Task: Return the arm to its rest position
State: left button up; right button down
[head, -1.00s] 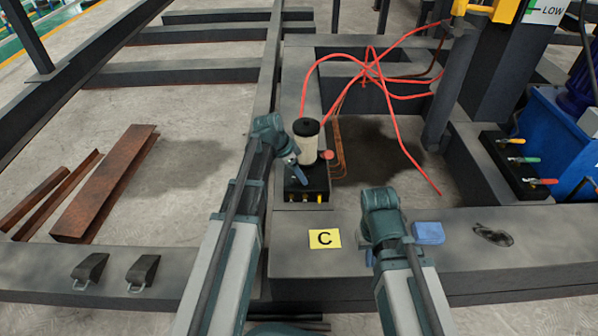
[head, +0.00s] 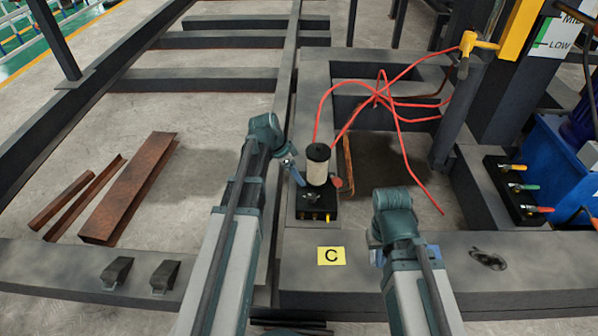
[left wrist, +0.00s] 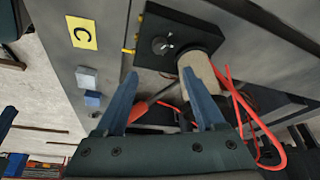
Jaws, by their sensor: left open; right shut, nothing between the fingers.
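My left gripper (head: 292,172) is beside the black valve box (head: 316,206) and the cream bottle (head: 317,172) with a black cap. In the left wrist view its two blue fingers (left wrist: 160,95) stand apart with no object held between them. The bottle (left wrist: 202,82) lies beyond the right fingertip; I cannot tell if they touch. My right arm (head: 395,215) reaches over the front beam, right of the yellow C label (head: 331,256).
Red hoses (head: 383,95) curl above the frame opening behind the bottle. A second valve block (head: 512,190) with coloured handles and a blue tank (head: 556,160) stand at the right. Rusty steel pieces (head: 130,190) lie on the floor at left. The floor between is clear.

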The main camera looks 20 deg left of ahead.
dwell(0.4)
pick_arm(q)
jog(key=s+d+f+n+g+y, duration=0.1)
jog(key=s+d+n+g+y, duration=0.15)
jog(key=s+d, duration=0.75)
jog(key=s+d+f+n+g+y, duration=0.1)
jog(key=s+d+n+y, duration=0.25)
jog(key=s+d, duration=0.65)
notch_tip(320, 180, up, 37)
jog(key=a+h+p, duration=0.1)
jog(key=a+p, duration=0.1)
jog(key=p, duration=3.4)
jog(key=shift+s+a, duration=0.25)
jog(key=shift+s, duration=0.2)
jog(key=shift+f+t, duration=0.1)
jog(key=shift+t, duration=0.15)
